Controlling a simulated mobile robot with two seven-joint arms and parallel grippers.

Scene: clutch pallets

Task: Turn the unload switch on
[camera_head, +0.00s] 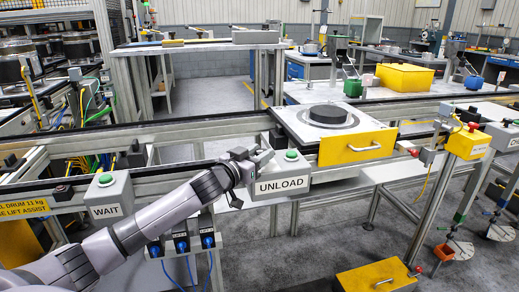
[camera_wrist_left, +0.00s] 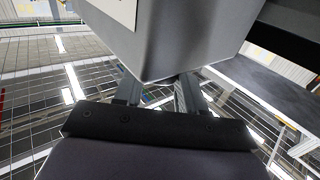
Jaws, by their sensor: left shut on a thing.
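The unload switch is a grey box (camera_head: 282,176) with a white UNLOAD label and a green button (camera_head: 291,155) on its top. It is mounted at the front of the conveyor, near the middle of the head view. My left gripper (camera_head: 262,158) is at the box's upper left side. In the left wrist view, the fingers of my left gripper (camera_wrist_left: 157,92) reach up to the lower edge of the grey box (camera_wrist_left: 170,40). The gripper is shut on part of the switch. The part between the fingertips is hidden. My right gripper is not in view.
A similar grey WAIT box (camera_head: 108,194) with a green button is to the left. A pallet with a yellow front (camera_head: 357,147) carries a dark round disc (camera_head: 328,114) just behind the unload box. Blue plugs (camera_head: 181,245) hang below my left arm. A yellow case (camera_head: 376,277) is on the floor.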

